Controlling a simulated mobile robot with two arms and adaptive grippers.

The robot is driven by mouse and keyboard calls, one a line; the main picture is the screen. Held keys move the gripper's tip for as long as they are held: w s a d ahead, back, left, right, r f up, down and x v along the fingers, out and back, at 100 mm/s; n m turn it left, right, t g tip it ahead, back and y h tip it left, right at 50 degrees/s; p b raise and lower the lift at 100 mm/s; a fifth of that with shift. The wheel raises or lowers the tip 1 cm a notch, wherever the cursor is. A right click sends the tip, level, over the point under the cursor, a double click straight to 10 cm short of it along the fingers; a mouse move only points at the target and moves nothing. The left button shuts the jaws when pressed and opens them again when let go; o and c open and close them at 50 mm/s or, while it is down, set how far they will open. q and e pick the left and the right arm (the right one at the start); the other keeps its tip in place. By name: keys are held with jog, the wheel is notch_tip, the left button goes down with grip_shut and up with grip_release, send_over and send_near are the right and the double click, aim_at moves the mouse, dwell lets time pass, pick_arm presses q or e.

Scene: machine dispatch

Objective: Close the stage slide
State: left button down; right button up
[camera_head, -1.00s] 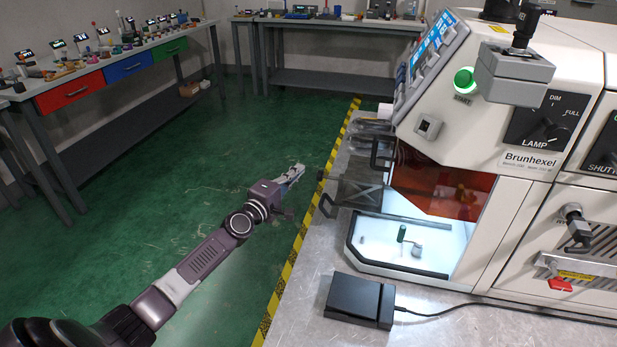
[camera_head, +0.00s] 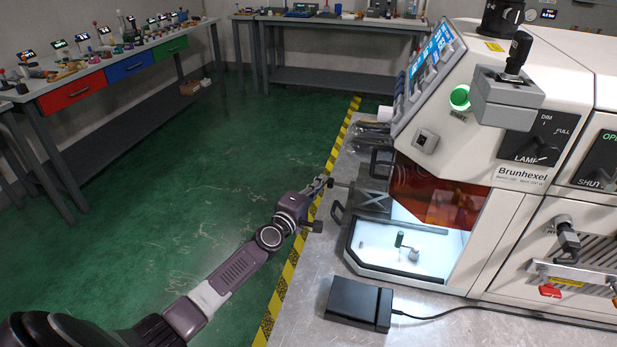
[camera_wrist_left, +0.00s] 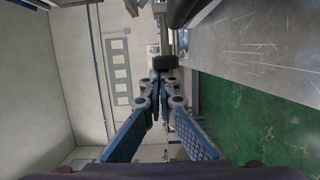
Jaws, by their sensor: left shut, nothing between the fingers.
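The stage slide appears to be the dark see-through plate (camera_head: 373,202) at the left side of the machine. It still sticks out to the left, with a looped handle (camera_head: 337,212) and a dark knob (camera_head: 333,184) on a short rod. My left gripper (camera_head: 325,181) is shut and empty, with its tip at the knob. In the left wrist view the shut fingertips (camera_wrist_left: 160,82) point at a dark knob (camera_wrist_left: 165,62) just ahead; whether they touch is unclear. My right gripper is not in view.
A lit white tray with a dark rim (camera_head: 350,250) holds small parts in front of the orange window (camera_head: 440,203). A black box (camera_head: 358,302) with a cable sits on the metal bench (camera_head: 300,318). Green floor (camera_head: 150,215) left of the bench is clear.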

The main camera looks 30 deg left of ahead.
aim_at(363, 196)
pick_arm(q)
jog(key=w+d, duration=0.1)
jog(key=d, duration=0.3)
jog(key=w+d+p, duration=0.1)
jog(key=d, duration=0.3)
jog(key=w+d+p, duration=0.1)
jog(key=d, duration=0.3)
jog(key=shift+d, duration=0.3)
